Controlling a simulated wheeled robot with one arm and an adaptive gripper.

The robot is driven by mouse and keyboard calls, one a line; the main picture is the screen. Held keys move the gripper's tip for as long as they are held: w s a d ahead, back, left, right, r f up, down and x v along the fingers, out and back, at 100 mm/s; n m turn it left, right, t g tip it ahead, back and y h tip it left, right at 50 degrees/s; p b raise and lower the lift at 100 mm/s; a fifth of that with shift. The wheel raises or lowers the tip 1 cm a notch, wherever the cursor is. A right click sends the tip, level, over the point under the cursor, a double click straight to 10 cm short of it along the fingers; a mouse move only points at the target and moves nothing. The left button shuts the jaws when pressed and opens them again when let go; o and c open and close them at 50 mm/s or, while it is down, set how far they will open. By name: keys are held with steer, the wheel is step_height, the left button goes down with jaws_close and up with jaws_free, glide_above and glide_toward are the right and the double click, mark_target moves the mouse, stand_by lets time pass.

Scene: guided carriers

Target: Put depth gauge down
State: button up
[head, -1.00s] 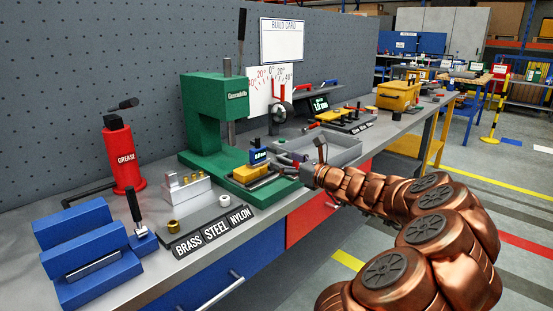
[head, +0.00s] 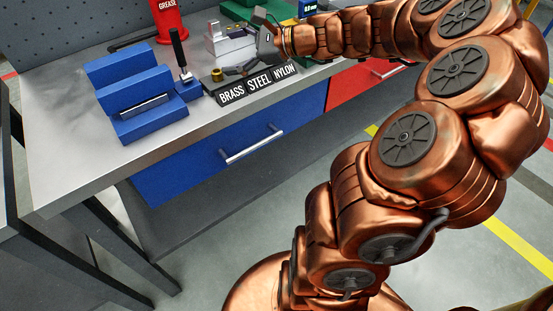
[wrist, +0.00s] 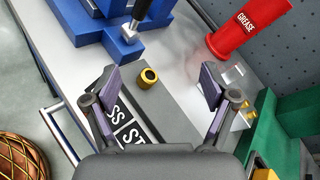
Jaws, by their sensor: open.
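My gripper (head: 246,56) is open and empty, above the stand labelled BRASS STEEL NYLON (head: 252,84). In the wrist view, its fingers (wrist: 158,86) are spread, with a brass bushing (wrist: 148,77) showing below and between them. That bushing (head: 217,74) sits at the left end of the stand. A small blue device with a lit display (head: 307,8) is at the top edge of the head view, partly cut off. It may be the depth gauge, but I cannot tell for sure. Nothing is held between the fingers.
A blue vise-like block (head: 130,92) with a black-handled part (head: 180,52) stands left of the stand. A red grease can (head: 168,20) and a grey stepped block (head: 228,40) are behind. The bench's left end (head: 60,130) is clear.

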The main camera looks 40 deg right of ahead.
steer(key=s+a+f+n+g, duration=0.1)
steer(key=a+n, duration=0.1)
steer(key=a, duration=0.2)
steer(key=s+a+f+n+g, duration=0.1)
steer(key=s+a+n+g, duration=0.1)
steer(key=a, duration=0.2)
steer(key=s+a+f+n+g, duration=0.2)
steer(key=a, duration=0.3)
steer(key=shift+s+y, duration=0.2)
steer(key=shift+y, duration=0.2)
steer(key=s+a+f+n+g+h, duration=0.1)
steer(key=s+a+f+n+g, duration=0.4)
steer(key=s, duration=0.3)
steer(key=s+d+f+n+g+h, duration=0.2)
steer(key=s+f+n+h, duration=0.1)
steer(key=s, duration=0.7)
steer(key=s+d+f+n+g+h, duration=0.2)
steer(key=s+n+h, duration=0.3)
steer(key=s+n, duration=0.3)
steer(key=shift+s+d+f+g+h, duration=0.15)
steer(key=shift+s+f+g+h, duration=0.15)
steer(key=shift+s+f, duration=0.4)
steer(key=shift+s+r, duration=0.15)
step_height(320, 180, up, 18)
steer(key=w+t+p, duration=0.1)
steer(key=p, duration=1.5)
steer(key=shift+c, duration=0.3)
